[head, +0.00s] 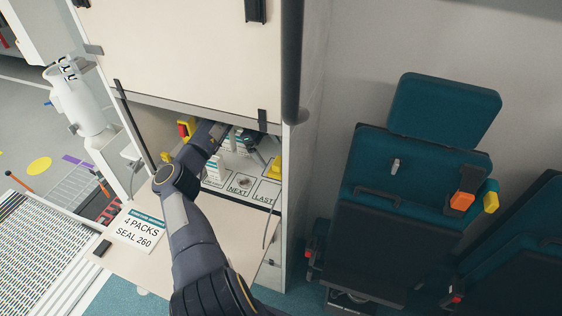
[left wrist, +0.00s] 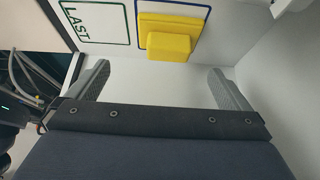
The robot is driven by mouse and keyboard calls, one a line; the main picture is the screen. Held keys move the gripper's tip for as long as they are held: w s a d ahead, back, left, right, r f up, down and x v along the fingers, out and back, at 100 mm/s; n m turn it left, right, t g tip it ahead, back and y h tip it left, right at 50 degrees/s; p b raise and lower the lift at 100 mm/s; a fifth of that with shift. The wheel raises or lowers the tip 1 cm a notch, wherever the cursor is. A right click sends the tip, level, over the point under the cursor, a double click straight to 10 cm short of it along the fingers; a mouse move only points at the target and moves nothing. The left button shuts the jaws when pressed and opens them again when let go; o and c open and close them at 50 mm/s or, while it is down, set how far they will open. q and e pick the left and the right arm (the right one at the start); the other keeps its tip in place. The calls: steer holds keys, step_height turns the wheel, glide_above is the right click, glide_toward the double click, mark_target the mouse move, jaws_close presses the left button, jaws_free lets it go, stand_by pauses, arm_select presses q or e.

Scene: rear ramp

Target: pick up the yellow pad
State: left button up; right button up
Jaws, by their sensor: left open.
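The yellow pad (left wrist: 168,38) is a yellow block with a raised smaller part. In the left wrist view it sits on a blue-bordered panel, just past my fingertips. In the head view it is at the right side of the cabinet (head: 275,167), behind the LAST label. My left gripper (left wrist: 158,78) is open and empty, its two grey fingers on either side of the pad's line and apart from it. In the head view the left gripper (head: 256,152) is inside the cabinet, small and partly hidden. My right gripper is not in view.
A cabinet shelf has NEXT (head: 240,185) and LAST (head: 268,193) labels and white packs (head: 214,172). Another yellow-and-red item (head: 185,129) stands at left. A sign (head: 141,230) reads 4 PACKS SEAL 260. The cabinet's side wall (left wrist: 275,75) is close on the right.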

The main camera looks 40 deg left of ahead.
mark_target(277, 160)
arm_select(q)
steer(key=shift+w+d+f, duration=0.25)
steer(key=shift+f, duration=0.25)
steer(key=shift+w+d+f, duration=0.2)
steer(key=shift+f, duration=0.25)
steer(key=shift+a+p+x, duration=0.15)
steer(key=shift+p+x, duration=0.15)
steer(key=shift+x, duration=1.1)
steer(key=shift+a+p+x, duration=0.2)
steer(key=shift+p+x, duration=0.05)
steer(key=shift+x, duration=1.1)
steer(key=shift+w+f, duration=0.2)
steer(key=c, duration=0.9)
